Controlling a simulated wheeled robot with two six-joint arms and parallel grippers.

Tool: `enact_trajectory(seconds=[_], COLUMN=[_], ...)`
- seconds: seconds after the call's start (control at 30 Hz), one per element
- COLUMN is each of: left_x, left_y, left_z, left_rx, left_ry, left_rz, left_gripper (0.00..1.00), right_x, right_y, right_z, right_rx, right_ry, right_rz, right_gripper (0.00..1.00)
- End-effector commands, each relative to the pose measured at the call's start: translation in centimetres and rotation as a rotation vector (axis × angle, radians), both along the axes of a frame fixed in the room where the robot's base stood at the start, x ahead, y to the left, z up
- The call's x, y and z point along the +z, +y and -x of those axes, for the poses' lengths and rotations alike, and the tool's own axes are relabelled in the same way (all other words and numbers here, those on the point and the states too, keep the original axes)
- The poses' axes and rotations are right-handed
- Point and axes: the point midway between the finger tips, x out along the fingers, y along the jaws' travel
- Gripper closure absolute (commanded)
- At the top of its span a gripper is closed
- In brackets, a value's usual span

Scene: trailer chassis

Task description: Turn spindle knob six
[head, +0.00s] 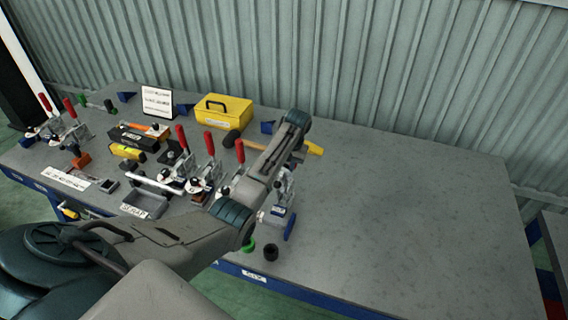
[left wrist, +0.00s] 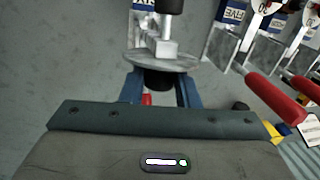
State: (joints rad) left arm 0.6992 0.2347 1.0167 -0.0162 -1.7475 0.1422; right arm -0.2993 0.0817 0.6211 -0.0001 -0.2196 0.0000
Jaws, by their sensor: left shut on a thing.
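Clamp six (head: 285,191) stands near the front of the bench at the right end of the clamp row. In the left wrist view its blue label (left wrist: 144,4) is cut off at the top edge. A round grey metal disc (left wrist: 135,60) and a metal block show below it. The dark spindle knob (left wrist: 158,82) is partly hidden under the disc. My left gripper (left wrist: 158,92) has its blue fingers on either side of the knob and is shut on it. In the head view my forearm hides most of this gripper. My right gripper is not in view.
Clamp five (left wrist: 229,14) with its red lever (left wrist: 275,97) is close beside my gripper. More red-levered clamps stand to the left. A yellow toolbox (head: 222,112) and a hammer (head: 313,148) lie behind. The bench's right side (head: 420,200) is clear.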

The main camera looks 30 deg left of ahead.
Motion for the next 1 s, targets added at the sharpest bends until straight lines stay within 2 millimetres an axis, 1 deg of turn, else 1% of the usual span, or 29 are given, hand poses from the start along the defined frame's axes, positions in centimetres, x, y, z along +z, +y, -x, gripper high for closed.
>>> enact_trajectory(seconds=[0.03,0.23,0.47,0.67,1.0], left_x=[0.2,-0.1,-0.6,-1.1,-1.7], left_y=[-0.3,-0.6,-0.9,-1.1,-1.3], left_z=[-0.2,-0.3,-0.4,-0.5,-0.7], left_rx=[0.006,0.038,0.076,0.108,0.162], left_ry=[0.008,0.051,0.102,0.144,0.213], left_rz=[-0.039,-0.222,-0.431,-0.615,-0.907], left_gripper=[0.94,0.94,0.94,0.94,0.94], right_x=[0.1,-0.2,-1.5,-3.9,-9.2], right_y=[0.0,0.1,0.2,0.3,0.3], right_z=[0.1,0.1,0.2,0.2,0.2], right_rx=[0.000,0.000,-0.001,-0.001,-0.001], right_ry=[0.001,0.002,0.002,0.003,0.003], right_rz=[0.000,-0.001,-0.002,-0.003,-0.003], right_gripper=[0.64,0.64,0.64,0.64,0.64])
